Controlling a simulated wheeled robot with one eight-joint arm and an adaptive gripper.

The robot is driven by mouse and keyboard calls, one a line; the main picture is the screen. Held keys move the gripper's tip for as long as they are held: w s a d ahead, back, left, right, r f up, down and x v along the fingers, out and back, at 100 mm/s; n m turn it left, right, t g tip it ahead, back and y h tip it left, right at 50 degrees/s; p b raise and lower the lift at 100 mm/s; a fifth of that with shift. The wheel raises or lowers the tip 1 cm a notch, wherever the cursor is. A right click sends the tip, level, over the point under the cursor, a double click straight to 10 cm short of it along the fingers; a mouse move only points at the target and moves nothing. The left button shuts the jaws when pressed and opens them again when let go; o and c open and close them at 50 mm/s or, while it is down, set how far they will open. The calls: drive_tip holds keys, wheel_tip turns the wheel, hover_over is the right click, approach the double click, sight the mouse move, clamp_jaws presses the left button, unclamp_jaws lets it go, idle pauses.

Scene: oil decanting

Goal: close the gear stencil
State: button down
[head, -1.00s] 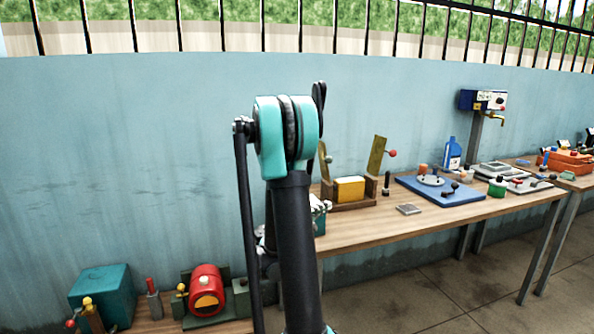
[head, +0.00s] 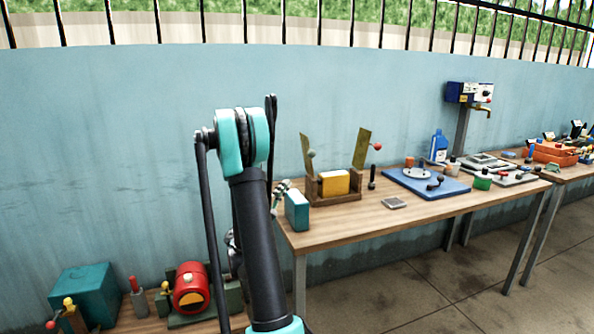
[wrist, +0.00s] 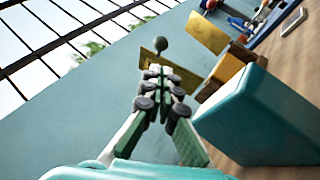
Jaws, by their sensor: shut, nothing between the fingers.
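What looks like the gear stencil is a wooden holder (head: 322,200) with a yellow block (head: 335,182) in it and two brass plates raised open. My gripper (head: 285,187) is at the table's left end, left of the holder, partly hidden by my arm. In the wrist view my gripper (wrist: 158,75) is shut and empty, pointing toward the left plate (wrist: 153,63) and its knob. I cannot tell whether they touch.
A teal box (head: 297,210) stands on the table close beside my gripper; it fills the right of the wrist view (wrist: 265,115). A black-knobbed post (head: 372,178), a grey plate (head: 394,203) and a blue board (head: 420,190) lie to the right. The wall is behind.

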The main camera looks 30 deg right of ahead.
sight(314, 156)
drive_tip(key=x, duration=1.3)
drive_tip(key=shift+d+r, duration=0.2)
drive_tip(key=shift+d, duration=0.1)
drive_tip(key=shift+s+d+r+m+g+y, duration=0.15)
drive_tip(key=shift+d+r+m+g+y, duration=0.25)
drive_tip(key=shift+d, duration=0.2)
drive_tip(key=shift+s+d+r+m+g+y, duration=0.15)
drive_tip(key=shift+d+r+m+g+y, duration=0.2)
drive_tip(key=shift+d+m, duration=0.2)
drive_tip(key=s+d+f+m+y, duration=0.2)
drive_tip(key=d+f+m+y, duration=0.1)
drive_tip(key=d+y, duration=0.4)
drive_tip(key=s+d+f+m+g+y, duration=0.1)
drive_tip(key=d+f+y, duration=0.4)
drive_tip(key=d, duration=0.5)
drive_tip(key=shift+s+m+y, duration=0.5)
drive_tip(key=shift+m+y, duration=0.65)
drive_tip(key=shift+y, duration=0.1)
drive_tip(key=shift+r, duration=0.1)
